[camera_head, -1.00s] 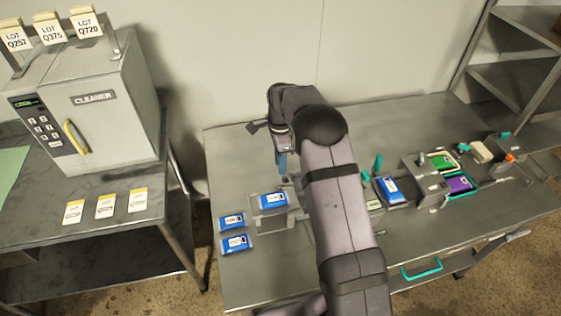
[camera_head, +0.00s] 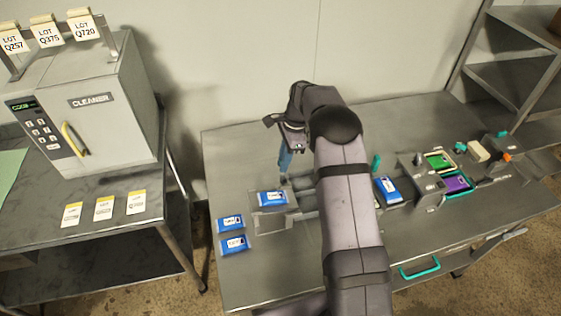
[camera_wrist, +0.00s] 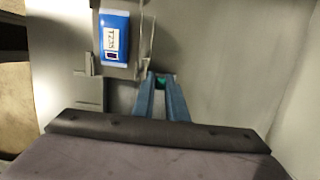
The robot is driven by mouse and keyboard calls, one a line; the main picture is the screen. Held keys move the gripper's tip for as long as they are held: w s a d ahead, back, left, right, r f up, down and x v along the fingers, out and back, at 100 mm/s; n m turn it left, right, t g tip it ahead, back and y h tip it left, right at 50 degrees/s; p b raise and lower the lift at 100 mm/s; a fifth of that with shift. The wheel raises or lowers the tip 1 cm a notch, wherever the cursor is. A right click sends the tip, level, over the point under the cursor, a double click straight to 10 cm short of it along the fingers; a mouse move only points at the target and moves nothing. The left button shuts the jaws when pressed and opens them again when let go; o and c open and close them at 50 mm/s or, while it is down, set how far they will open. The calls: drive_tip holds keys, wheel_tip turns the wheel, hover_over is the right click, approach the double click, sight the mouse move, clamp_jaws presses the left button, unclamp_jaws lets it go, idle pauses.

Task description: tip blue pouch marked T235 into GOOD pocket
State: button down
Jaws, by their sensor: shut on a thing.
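A blue pouch with a white label (camera_wrist: 114,38) lies flat on a grey tray (camera_wrist: 85,62); the label seems to read T235. In the head view this appears to be the pouch (camera_head: 272,198) on the raised holder at the left of the bench. My gripper (camera_wrist: 160,82) points down just beside the tray, its blue fingers shut on a small teal piece that is mostly hidden between the tips. In the head view my gripper (camera_head: 285,178) is behind the pouch, apart from it. I cannot make out a GOOD marking.
Two more blue pouches (camera_head: 231,234) lie on the bench left of the holder. Another blue pouch (camera_head: 388,190) sits right of my arm, near a teal post (camera_head: 376,162) and grey boxes. My arm hides the bench middle. The cleaner cabinet (camera_head: 95,120) stands at left.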

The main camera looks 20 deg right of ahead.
drive_tip(key=d+y+b, duration=0.1)
drive_tip(key=y, duration=0.1)
drive_tip(key=d+y+b, duration=0.2)
drive_tip(key=d+f+y+b, duration=0.1)
drive_tip(key=d+y+b, duration=0.1)
drive_tip(key=shift+y, duration=0.3)
idle(0.5)
drive_tip(key=shift+d+r+b, duration=0.15)
drive_tip(key=shift+b, duration=0.2)
idle(0.4)
drive_tip(key=c, duration=1.8)
unclamp_jaws()
drive_tip(key=shift+d, duration=0.1)
drive_tip(key=shift+o, duration=0.2)
